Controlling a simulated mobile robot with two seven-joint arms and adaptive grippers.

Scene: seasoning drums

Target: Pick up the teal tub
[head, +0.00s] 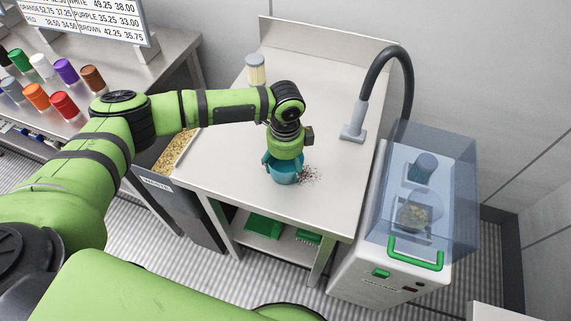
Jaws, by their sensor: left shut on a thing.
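The teal tub (284,173) stands near the front edge of the steel table (233,150). My left gripper (283,162) reaches down onto it from above and is shut on it. The gripper and wrist hide much of the tub's top, so its contents cannot be seen. I cannot tell whether the tub is touching the table or slightly raised. My right gripper is not in view.
Dark crumbs (310,173) lie right of the tub. A grey stand with a black hose (354,130) and a clear-covered machine (418,190) are at right. Coloured jars (65,105) stand on the left counter.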

